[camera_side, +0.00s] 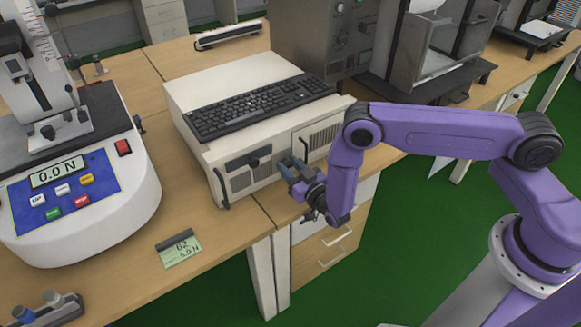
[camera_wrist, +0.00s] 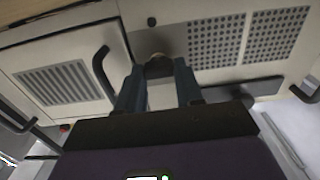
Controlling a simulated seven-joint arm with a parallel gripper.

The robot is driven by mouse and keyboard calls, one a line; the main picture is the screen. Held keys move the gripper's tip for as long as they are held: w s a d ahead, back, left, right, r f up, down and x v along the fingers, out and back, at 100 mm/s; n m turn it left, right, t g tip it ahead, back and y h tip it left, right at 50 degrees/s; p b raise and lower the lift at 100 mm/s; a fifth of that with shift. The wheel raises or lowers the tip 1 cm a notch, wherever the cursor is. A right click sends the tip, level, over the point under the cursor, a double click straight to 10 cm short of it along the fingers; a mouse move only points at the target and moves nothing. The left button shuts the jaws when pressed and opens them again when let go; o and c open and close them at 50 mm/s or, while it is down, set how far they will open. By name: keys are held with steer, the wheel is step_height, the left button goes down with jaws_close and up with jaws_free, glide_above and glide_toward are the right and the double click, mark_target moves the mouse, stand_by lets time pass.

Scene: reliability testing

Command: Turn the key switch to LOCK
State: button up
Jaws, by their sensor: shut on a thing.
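The key switch (camera_wrist: 157,66) is a small dark round knob on the front of the beige computer case (camera_side: 229,151). In the wrist view it shows between the two blue-grey fingers of my gripper (camera_wrist: 158,83), at their tips. In the side view my gripper (camera_side: 288,167) is up against the lower front of the case and hides the switch. The jaws are shut on the switch. No LOCK marking or key angle can be read in either view.
A black keyboard (camera_side: 256,103) lies on the case. The front has a black handle (camera_wrist: 104,74) close beside my fingers, and vent grilles (camera_wrist: 250,38). A force tester (camera_side: 78,190) and a small label card (camera_side: 179,250) are to the left. The table's front edge is just below my gripper.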

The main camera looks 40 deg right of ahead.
steer(key=shift+n, duration=0.3)
steer(key=n, duration=0.4)
steer(key=shift+a, duration=0.15)
steer(key=n, duration=0.4)
steer(key=shift+f+n, duration=0.15)
steer(key=shift+n, duration=0.15)
steer(key=n, duration=0.4)
steer(key=shift+a+f, duration=0.1)
steer(key=n, duration=0.4)
steer(key=shift+f, duration=0.1)
steer(key=shift+n, duration=0.4)
steer(key=o, duration=1)
steer(key=shift+o, duration=0.2)
